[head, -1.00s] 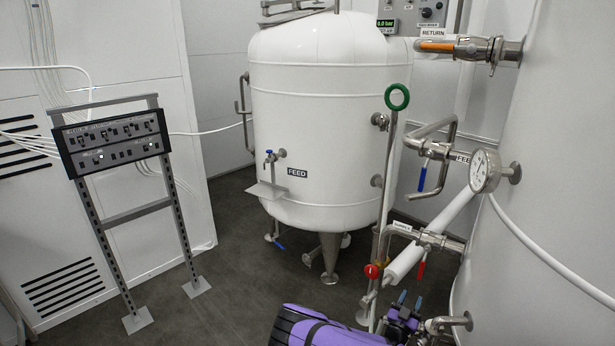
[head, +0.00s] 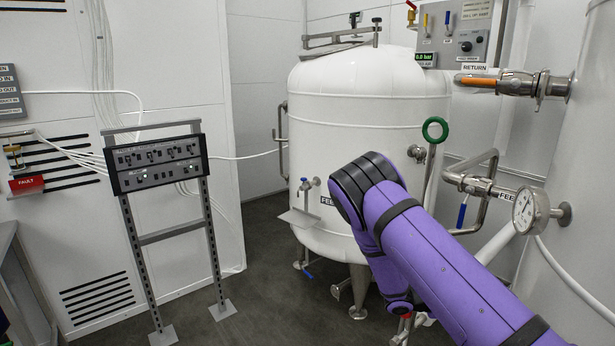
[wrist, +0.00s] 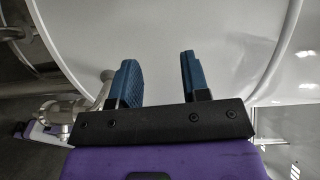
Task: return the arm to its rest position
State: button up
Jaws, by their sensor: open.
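My purple arm (head: 430,250) reaches up from the lower right of the head view, its bent black-banded joint in front of the white FEED tank (head: 360,100). My gripper is hidden in the head view. In the wrist view my gripper (wrist: 158,80) shows two blue fingers standing apart with nothing between them. A large white rounded surface (wrist: 215,30) lies beyond the fingers.
A valve with a green ring handle (head: 435,130), a pressure gauge (head: 525,211) and the RETURN pipe (head: 515,83) stand right of the tank. A control panel on a stand (head: 155,163) is at left. Dark floor (head: 270,285) between stand and tank is clear.

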jog(key=s+a+r+m+y, duration=0.2)
jog(key=s+r+m+y, duration=0.4)
jog(key=r+m, duration=0.5)
jog(key=s+a+r+m+y, duration=0.2)
jog(key=s+r+m+y, duration=0.4)
jog(key=r+m, duration=0.6)
jog(key=s+a+r+m+t+y, duration=0.2)
jog(key=s+a+r+m+t, duration=0.1)
jog(key=s+r+m, duration=0.3)
jog(key=s+a+r+m+t+y, duration=0.3)
jog(key=s+r+m, duration=0.3)
jog(key=s+r, duration=0.3)
jog(key=shift+s+a+r+t, duration=0.35)
jog(key=shift+s+a+t, duration=0.25)
jog(key=shift+s, duration=1.6)
